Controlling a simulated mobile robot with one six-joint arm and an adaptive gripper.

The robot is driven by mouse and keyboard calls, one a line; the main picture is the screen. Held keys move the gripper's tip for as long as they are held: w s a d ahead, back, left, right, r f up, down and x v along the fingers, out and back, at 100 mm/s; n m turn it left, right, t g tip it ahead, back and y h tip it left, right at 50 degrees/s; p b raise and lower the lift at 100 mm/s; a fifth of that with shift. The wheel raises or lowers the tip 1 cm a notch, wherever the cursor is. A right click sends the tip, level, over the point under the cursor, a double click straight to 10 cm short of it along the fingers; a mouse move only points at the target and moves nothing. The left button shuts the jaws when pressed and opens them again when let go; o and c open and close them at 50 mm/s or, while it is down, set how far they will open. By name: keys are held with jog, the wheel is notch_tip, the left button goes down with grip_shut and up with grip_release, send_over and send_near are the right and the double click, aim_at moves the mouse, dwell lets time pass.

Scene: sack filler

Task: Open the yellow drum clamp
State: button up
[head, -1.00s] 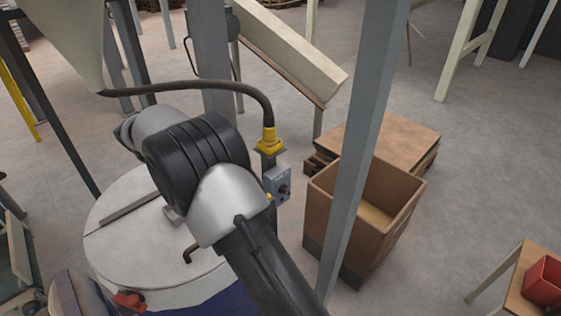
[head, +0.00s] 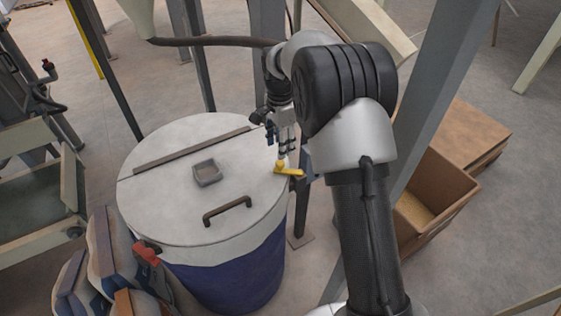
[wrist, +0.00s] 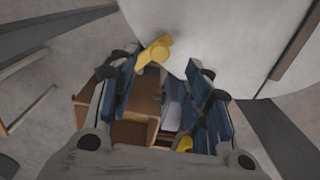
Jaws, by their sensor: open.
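The yellow drum clamp (head: 289,171) sits on the right rim of the drum lid (head: 165,205). It is a small lever with a round knob. In the wrist view the clamp (wrist: 153,51) lies at the lid's edge, beyond the left fingertip. My gripper (head: 284,152) points down just above the clamp in the head view. Its two blue-padded fingers (wrist: 161,68) are apart with nothing held between them. I cannot tell whether a finger touches the clamp.
The lid carries a handle (head: 228,210) and a small square tray (head: 207,173). A grey post (head: 440,100) and an open brown box (head: 437,190) stand to the right.

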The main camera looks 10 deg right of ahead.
aim_at(280, 162)
notch_tip(280, 162, down, 7)
jog(key=shift+r+b, duration=0.1)
jog(key=shift+b, duration=0.65)
jog(key=shift+c, duration=0.5)
grip_shut()
